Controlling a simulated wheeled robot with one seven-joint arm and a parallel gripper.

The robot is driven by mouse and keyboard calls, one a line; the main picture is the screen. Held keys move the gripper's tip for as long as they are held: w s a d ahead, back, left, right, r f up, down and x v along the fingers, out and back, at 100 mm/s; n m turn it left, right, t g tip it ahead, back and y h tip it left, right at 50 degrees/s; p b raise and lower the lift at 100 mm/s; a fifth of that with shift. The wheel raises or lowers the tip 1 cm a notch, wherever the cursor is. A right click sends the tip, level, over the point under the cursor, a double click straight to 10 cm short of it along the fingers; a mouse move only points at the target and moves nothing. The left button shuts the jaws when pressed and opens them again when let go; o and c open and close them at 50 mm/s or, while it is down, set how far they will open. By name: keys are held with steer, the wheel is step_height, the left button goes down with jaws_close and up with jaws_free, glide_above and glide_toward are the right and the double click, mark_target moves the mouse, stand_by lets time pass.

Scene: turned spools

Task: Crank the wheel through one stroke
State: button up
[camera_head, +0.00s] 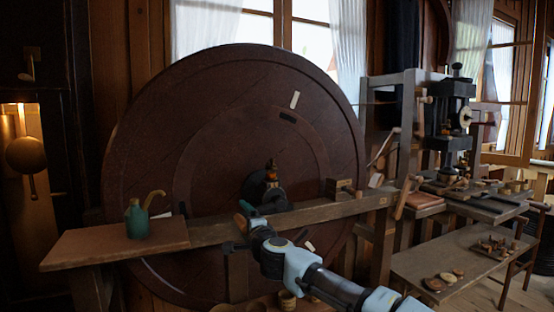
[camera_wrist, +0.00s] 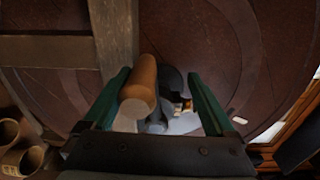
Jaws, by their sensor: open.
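The big dark wooden wheel (camera_head: 215,130) stands upright behind a wooden beam, and its face fills much of the wrist view (camera_wrist: 200,35). Its dark hub (camera_head: 258,188) shows just above the beam. In the wrist view a rounded wooden handle (camera_wrist: 139,88) points toward the camera, beside a dark metal part (camera_wrist: 168,85). My gripper (camera_head: 243,214) is in front of the beam, below and left of the hub. In the wrist view my gripper (camera_wrist: 159,76) is open, with the handle between its green fingers, nearer the left one. I cannot tell whether they touch.
The beam (camera_head: 330,209) crosses in front of the wheel. A green oil can (camera_head: 136,219) stands on the bench (camera_head: 85,247) at left. A small wooden box (camera_head: 340,187) sits on the beam at right. A low table (camera_head: 430,262) and a machine (camera_head: 447,115) stand further right.

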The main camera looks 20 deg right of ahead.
step_height(320, 180, up, 5)
steer(key=m+p, duration=0.1)
steer(key=p, duration=0.1)
steer(key=m+p, duration=0.1)
steer(key=p, duration=0.1)
steer(key=shift+d+r+m, duration=0.15)
steer(key=shift+r+m, duration=0.05)
steer(key=shift+m, duration=0.2)
steer(key=shift+w+d+r+m+p, duration=0.1)
steer(key=shift+d+r+m+p, duration=0.1)
steer(key=shift+r+m+p, duration=0.3)
steer(key=shift+d+r+m+p, duration=0.2)
steer(key=shift+r+m+p, duration=0.2)
steer(key=shift+r+p, duration=0.2)
steer(key=w+d+r+m+p, duration=0.1)
steer(key=d+r+m+p, duration=0.3)
steer(key=d+r+m, duration=0.3)
steer(key=shift+d+m, duration=1.15)
steer(key=shift+m, duration=0.05)
steer(key=shift+a+f, duration=0.2)
steer(key=s+d, duration=0.1)
steer(key=s, duration=1)
steer(key=shift+d, duration=0.2)
